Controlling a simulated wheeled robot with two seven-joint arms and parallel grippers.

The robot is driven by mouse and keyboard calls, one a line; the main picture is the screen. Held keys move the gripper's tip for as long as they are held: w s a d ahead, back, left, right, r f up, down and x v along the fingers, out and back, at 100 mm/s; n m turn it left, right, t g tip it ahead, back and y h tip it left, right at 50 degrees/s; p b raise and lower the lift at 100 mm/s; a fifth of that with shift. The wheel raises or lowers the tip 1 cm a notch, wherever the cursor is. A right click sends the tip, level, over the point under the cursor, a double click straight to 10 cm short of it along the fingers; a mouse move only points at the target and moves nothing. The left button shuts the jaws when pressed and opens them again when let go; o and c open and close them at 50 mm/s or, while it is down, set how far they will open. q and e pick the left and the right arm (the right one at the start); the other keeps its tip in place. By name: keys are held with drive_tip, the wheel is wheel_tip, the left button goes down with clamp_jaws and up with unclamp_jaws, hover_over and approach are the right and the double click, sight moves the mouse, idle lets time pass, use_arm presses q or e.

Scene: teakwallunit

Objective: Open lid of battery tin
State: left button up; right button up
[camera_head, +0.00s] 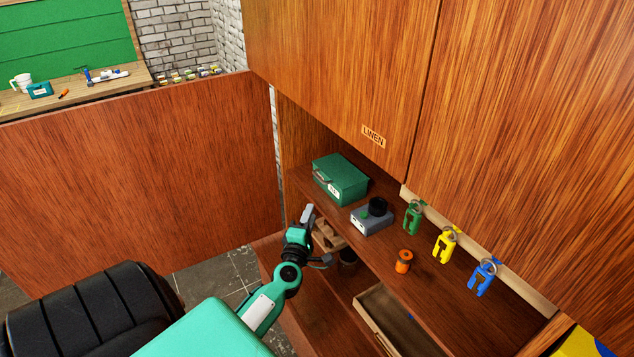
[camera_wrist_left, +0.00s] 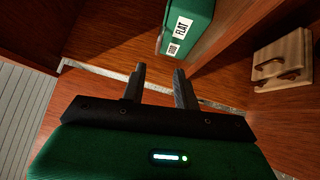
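The battery tin (camera_head: 345,178) is a green box with a white label on its front, standing at the far left end of the cabinet shelf. Its lid looks shut. In the left wrist view the tin (camera_wrist_left: 203,25) is at the top, with labels reading FLAT and, it seems, GOOD; its upper part is cut off. My left gripper (camera_head: 308,214) is in front of the shelf edge, nearer than the tin and apart from it. In the left wrist view its two dark fingers (camera_wrist_left: 158,85) are spread with nothing between them. My right gripper is in neither view.
A grey box with a black knob (camera_head: 371,220) stands right of the tin. An orange spool (camera_head: 403,262) and green (camera_head: 413,216), yellow (camera_head: 445,244) and blue (camera_head: 482,278) clips are further right. A wooden block (camera_wrist_left: 284,60) sits below the shelf. A LINEN cupboard door (camera_head: 340,80) overhangs the shelf.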

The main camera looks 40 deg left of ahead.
use_arm(q)
drive_tip(key=a+n, duration=0.1)
approach(335, 171)
drive_tip(key=shift+y, duration=0.3)
drive_tip(key=a, duration=0.2)
drive_tip(key=w+a, duration=0.1)
drive_tip(key=a, duration=0.1)
drive_tip(key=w+a, duration=0.1)
drive_tip(key=shift+a+r, duration=0.3)
drive_tip(key=shift+a, duration=0.1)
drive_tip(key=shift+s, duration=0.1)
clamp_jaws()
